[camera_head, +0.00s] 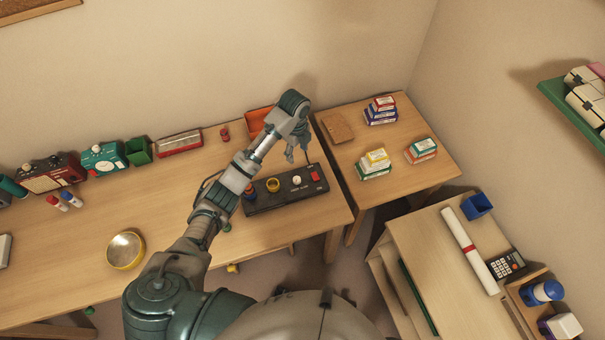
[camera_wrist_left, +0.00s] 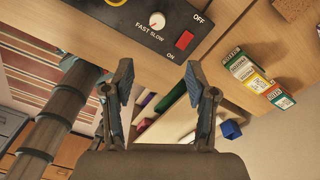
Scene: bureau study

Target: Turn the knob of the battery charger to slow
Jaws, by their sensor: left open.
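The battery charger (camera_head: 262,201) is a long black box near the right end of the wooden desk. Its white round knob (camera_head: 297,180) sits on top, beside a red switch (camera_head: 315,176). In the left wrist view the knob (camera_wrist_left: 157,21) is at the top, above the printed words FAST and SLOW, with the red switch (camera_wrist_left: 184,40) to its right by OFF and ON. I cannot tell surely where the knob points. My left gripper (camera_head: 297,153) is open and empty above the charger's back edge, apart from the knob. My right gripper is not in view.
An orange bin (camera_head: 257,121) stands behind the charger. A side table (camera_head: 356,154) with several small boxes stands to the right. A yellow-rimmed round dish (camera_head: 126,250) is on the left of the desk. The desk between dish and charger is mostly clear.

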